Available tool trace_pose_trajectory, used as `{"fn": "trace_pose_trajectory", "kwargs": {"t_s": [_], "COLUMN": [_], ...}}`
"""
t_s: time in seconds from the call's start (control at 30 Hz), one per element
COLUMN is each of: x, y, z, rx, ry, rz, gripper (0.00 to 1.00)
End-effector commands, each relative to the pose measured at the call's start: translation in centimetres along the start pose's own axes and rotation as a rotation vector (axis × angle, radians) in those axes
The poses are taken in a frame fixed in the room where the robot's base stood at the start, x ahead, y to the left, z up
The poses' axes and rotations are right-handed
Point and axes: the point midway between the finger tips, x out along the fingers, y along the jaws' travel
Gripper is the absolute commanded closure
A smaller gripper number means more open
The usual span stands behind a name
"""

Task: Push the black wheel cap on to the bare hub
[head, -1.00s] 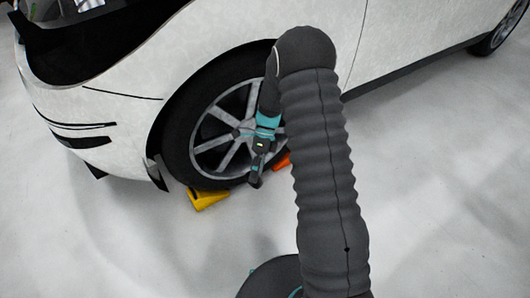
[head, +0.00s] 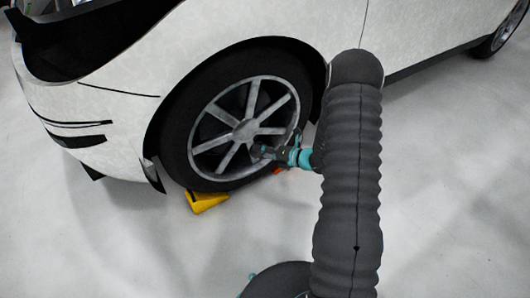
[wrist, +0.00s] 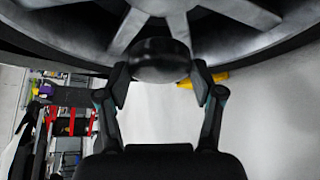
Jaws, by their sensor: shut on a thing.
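The black wheel cap (wrist: 160,62) is a dark, rounded disc between the two fingers of my gripper (wrist: 158,84) in the wrist view. My gripper is shut on it. In the head view my gripper (head: 262,152) points left, in front of the lower right spokes of the front wheel (head: 212,112). The bare hub (head: 243,131) is the grey centre of that wheel, a little up and left of my gripper. In the wrist view the spokes lie behind and above the cap, and the hub is not clearly seen. I cannot tell whether the cap touches the wheel.
The white car body (head: 230,30) rises above the wheel. A yellow chock (head: 207,201) sits under the tyre at left, and an orange piece (head: 278,171) shows at right. Shelves (wrist: 66,115) stand far off at left in the wrist view. The near floor is clear.

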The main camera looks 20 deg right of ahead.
Motion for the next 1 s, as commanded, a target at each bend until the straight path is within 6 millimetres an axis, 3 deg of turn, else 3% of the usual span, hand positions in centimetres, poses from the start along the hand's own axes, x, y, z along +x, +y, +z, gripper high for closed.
{"fn": "trace_pose_trajectory", "kwargs": {"t_s": [0.27, 0.7, 1.0], "x": [0.4, 4.0, 5.4], "y": [-0.8, -0.8, -0.8], "z": [1.1, 3.3, 4.3], "rx": [0.006, 0.006, 0.007], "ry": [-0.055, -0.053, -0.052], "rz": [-0.011, -0.010, -0.011], "gripper": [0.63, 0.63, 0.63]}}
